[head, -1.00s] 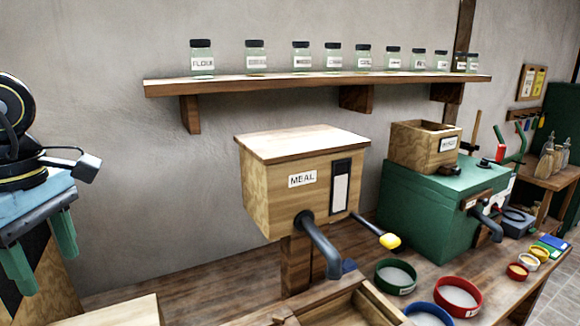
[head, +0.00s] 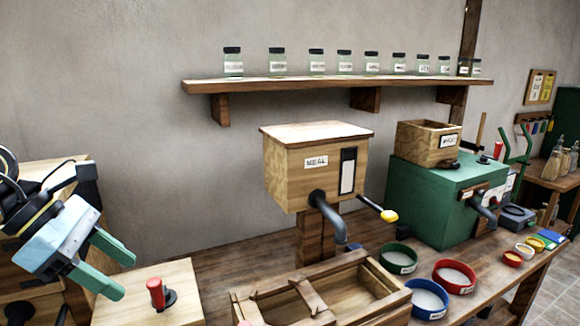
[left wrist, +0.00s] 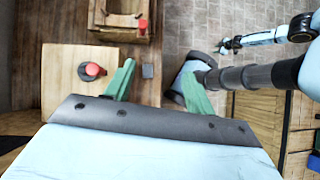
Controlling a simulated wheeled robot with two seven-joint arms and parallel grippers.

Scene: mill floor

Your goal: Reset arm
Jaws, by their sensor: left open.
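My left gripper (head: 114,268) is at the left of the head view, with its two green fingers spread apart and nothing between them. It hangs above and to the left of a wooden block top (head: 150,292) that carries a red-handled knob (head: 157,293). In the left wrist view the green fingers (left wrist: 160,84) are wide apart over the bench edge and floor. The red knob also shows there (left wrist: 92,70), left of the fingers and apart from them. My right gripper is not visible in the head view.
A wooden meal box (head: 290,185) with a grey spout stands on the bench. In front are a wooden tray (head: 240,303) and several flour bowls (head: 428,300). A green machine (head: 425,205) stands to the right. A shelf of jars (head: 300,83) hangs on the wall.

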